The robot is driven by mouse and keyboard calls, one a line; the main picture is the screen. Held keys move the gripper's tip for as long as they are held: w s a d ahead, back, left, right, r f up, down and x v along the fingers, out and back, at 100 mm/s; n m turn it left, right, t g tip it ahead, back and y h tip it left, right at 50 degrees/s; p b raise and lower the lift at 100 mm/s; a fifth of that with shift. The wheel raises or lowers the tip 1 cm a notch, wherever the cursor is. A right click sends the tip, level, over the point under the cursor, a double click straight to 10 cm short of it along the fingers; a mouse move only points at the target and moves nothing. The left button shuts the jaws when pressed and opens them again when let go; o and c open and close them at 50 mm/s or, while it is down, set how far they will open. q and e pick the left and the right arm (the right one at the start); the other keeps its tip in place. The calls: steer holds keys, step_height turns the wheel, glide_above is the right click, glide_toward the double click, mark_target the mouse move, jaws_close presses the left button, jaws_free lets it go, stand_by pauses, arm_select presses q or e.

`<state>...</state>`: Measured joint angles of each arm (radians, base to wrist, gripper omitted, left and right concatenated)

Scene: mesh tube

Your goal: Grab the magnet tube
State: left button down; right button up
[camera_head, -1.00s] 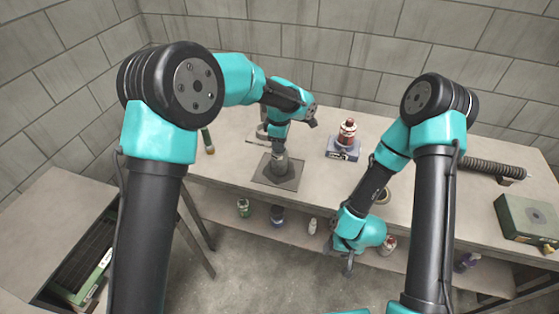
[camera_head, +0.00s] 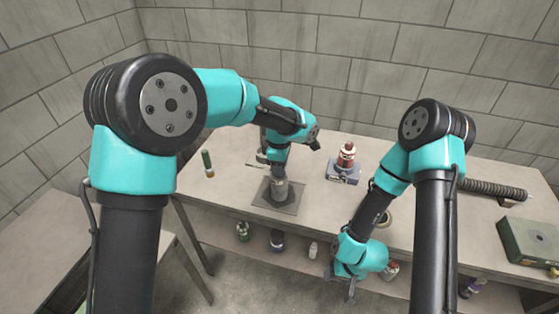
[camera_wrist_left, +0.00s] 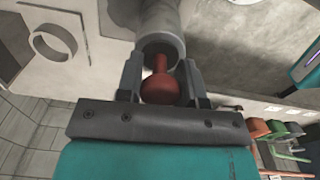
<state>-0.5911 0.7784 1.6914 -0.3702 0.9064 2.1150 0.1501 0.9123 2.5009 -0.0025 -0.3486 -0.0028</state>
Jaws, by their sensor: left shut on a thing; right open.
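A grey tube (camera_head: 279,190) stands on or just above a dark square mat (camera_head: 290,206) on the workbench. In the left wrist view the tube (camera_wrist_left: 160,22) is a smooth grey cylinder, with a red knob (camera_wrist_left: 160,88) at its near end between the fingers. I cannot tell whether the tube touches the mat. My right gripper (camera_head: 350,290) hangs open beside the bench's front edge, clear of the tube.
A red-and-white bottle (camera_head: 346,155) stands on a grey-blue block (camera_head: 343,174). A green tube (camera_head: 207,163) stands at the left. A ribbed black tube (camera_head: 493,190) and a green box (camera_head: 532,240) are at the right. Several bottles stand on the lower shelf (camera_head: 296,240).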

arm_select(q)
steer(key=s+a+r, duration=0.1)
steer(key=s, duration=1.1)
steer(key=shift+w+a, duration=0.1)
